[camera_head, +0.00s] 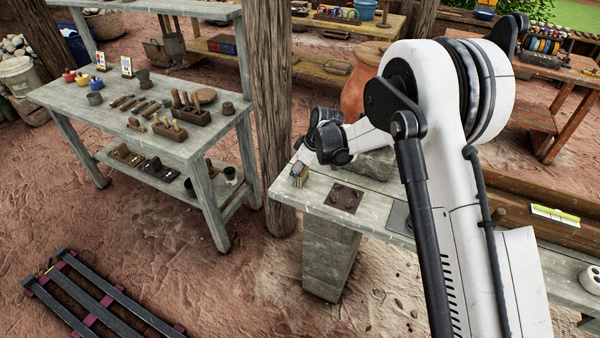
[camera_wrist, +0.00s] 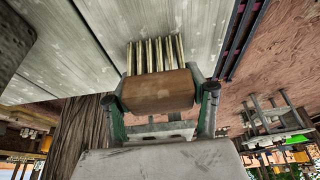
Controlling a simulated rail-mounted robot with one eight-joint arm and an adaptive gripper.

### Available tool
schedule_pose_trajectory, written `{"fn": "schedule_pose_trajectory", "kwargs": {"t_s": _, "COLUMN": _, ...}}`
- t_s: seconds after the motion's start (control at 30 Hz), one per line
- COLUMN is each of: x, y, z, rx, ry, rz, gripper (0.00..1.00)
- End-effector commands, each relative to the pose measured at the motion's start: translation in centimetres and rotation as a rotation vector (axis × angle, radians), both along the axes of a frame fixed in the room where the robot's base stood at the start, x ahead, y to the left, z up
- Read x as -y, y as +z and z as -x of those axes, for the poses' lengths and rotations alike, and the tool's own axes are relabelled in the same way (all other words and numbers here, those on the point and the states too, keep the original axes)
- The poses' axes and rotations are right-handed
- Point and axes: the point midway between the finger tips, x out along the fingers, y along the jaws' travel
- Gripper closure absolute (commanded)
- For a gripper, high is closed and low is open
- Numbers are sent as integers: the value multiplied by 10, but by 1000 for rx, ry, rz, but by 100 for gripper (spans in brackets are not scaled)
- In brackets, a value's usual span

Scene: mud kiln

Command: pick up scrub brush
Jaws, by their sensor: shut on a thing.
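The scrub brush has a brown wooden block and a row of tan bristle tufts. In the wrist view the brush (camera_wrist: 158,90) sits between the two fingers of my gripper (camera_wrist: 162,97), which is shut on the block from both sides. The bristles point away from the palm toward the grey plank top. In the head view the brush (camera_head: 299,174) is small, at the left end of the grey bench (camera_head: 322,207), under my gripper (camera_head: 302,164). I cannot tell whether its bristles touch the bench.
A dark square plate (camera_head: 344,198) lies on the bench right of the brush. A wooden post (camera_head: 272,110) stands just behind and left. A grey table (camera_head: 90,96) with tools and pots stands further left. A level (camera_head: 555,215) lies at the right.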

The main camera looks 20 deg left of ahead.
Motion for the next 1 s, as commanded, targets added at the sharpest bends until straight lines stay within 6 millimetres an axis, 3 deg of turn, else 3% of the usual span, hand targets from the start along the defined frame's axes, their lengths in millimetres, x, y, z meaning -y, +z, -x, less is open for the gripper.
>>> {"fn": "schedule_pose_trajectory", "kwargs": {"t_s": 0.33, "x": 0, "y": 11, "z": 0, "rx": 0, "ry": 0, "rz": 0, "gripper": 78}}
{"fn": "schedule_pose_trajectory", "kwargs": {"t_s": 0.53, "x": 0, "y": 44, "z": 0, "rx": 0, "ry": 0, "rz": 0, "gripper": 78}}
{"fn": "schedule_pose_trajectory", "kwargs": {"t_s": 1.0, "x": -15, "y": 94, "z": 89, "rx": 0, "ry": 1, "rz": 0, "gripper": 78}}
